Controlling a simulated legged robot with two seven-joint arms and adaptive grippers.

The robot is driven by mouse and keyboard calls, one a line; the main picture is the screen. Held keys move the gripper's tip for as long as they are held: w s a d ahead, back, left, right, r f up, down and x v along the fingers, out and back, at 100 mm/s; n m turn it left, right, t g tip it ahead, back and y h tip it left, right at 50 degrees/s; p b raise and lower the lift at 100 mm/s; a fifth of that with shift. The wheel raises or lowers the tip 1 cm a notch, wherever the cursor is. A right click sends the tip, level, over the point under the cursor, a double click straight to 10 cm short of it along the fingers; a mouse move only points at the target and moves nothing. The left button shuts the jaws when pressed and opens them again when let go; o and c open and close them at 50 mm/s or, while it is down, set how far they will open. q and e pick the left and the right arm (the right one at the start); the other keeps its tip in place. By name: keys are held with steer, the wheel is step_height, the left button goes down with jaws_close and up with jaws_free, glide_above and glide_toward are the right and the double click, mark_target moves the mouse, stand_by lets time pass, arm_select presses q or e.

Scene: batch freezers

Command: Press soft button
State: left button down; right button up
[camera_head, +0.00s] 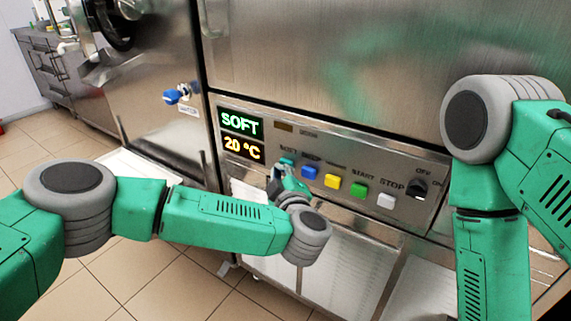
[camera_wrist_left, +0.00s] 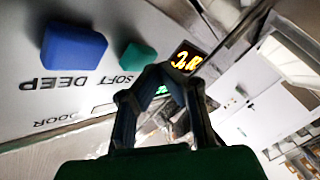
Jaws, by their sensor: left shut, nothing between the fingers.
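The soft button is a small teal block on the control panel. In the head view it (camera_head: 287,161) shows just above my left gripper (camera_head: 277,174), partly hidden by it. In the left wrist view the soft button (camera_wrist_left: 138,57) sits beside the word SOFT, left of my left gripper's closed fingertips (camera_wrist_left: 168,72). The left gripper is shut and empty, close to the panel. I cannot tell whether it touches the button. The display (camera_head: 241,134) reads SOFT and 20 °C. My right arm is at the right; its gripper is out of view.
To the right of the soft button sit a blue button (camera_head: 309,173), a yellow button (camera_head: 332,181), a green button (camera_head: 358,191), a pale button (camera_head: 386,201) and a black rotary switch (camera_head: 417,189). A blue-handled water tap (camera_head: 171,97) sticks out at the left.

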arm_select(q)
steer(key=shift+s+a, duration=0.2)
steer(key=shift+s, duration=0.15)
steer(key=s+a+p, duration=0.1)
steer(key=s+p, duration=0.1)
steer(key=s+a+p, duration=0.2)
steer(key=shift+p, duration=0.3)
stand_by(0.7)
